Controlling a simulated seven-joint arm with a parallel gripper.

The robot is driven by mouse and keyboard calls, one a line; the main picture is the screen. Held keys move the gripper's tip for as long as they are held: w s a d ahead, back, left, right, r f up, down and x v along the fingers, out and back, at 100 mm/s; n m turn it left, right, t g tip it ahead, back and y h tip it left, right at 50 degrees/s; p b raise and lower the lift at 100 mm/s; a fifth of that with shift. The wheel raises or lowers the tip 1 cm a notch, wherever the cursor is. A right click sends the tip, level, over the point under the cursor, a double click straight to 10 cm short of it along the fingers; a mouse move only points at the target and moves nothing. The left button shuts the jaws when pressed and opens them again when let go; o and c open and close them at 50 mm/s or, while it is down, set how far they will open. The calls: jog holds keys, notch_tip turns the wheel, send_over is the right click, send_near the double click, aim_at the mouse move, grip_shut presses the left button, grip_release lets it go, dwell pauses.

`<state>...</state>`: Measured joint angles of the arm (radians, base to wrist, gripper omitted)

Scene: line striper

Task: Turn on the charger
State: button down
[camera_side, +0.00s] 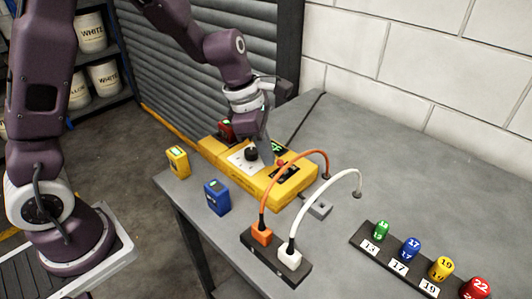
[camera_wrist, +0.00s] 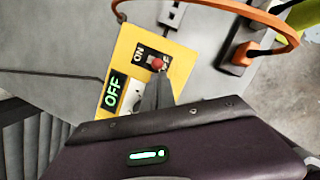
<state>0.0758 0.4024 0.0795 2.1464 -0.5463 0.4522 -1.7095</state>
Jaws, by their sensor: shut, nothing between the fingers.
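The yellow charger (camera_side: 243,180) stands on the grey table and shows in part in the wrist view (camera_wrist: 128,50). A red-tipped switch (camera_side: 280,163) sits on its black plate; in the wrist view the switch (camera_wrist: 158,63) stands beside the word ON, and the plate's other end is partly hidden. A green display (camera_wrist: 115,93) reads OFF. A black knob (camera_side: 251,154) sits on a white panel. My gripper (camera_side: 268,160) is shut and empty, pointing down over the charger close to the switch. In the wrist view its tips (camera_wrist: 158,85) lie just below the switch; contact cannot be told.
An orange plug (camera_side: 262,235) and a white plug (camera_side: 290,257) stand on a dark strip, their cables arching near the charger. A blue battery (camera_side: 217,197) and a yellow battery (camera_side: 178,162) stand at left. Several numbered cans stand on a rack (camera_side: 375,256) at right.

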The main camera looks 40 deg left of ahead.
jog(key=shift+w+r+g, duration=0.15)
jog(key=shift+w+g, duration=0.15)
jog(key=shift+g, duration=0.2)
jog(key=shift+w+r+g, duration=0.1)
jog(key=shift+w+g, duration=0.35)
jog(key=shift+g, duration=0.15)
jog(key=w+g, duration=0.2)
jog(key=g, duration=0.1)
jog(key=shift+n, duration=0.3)
jog(key=shift+w+r, duration=0.15)
jog(key=shift+w, duration=0.3)
jog(key=shift+r, duration=0.8)
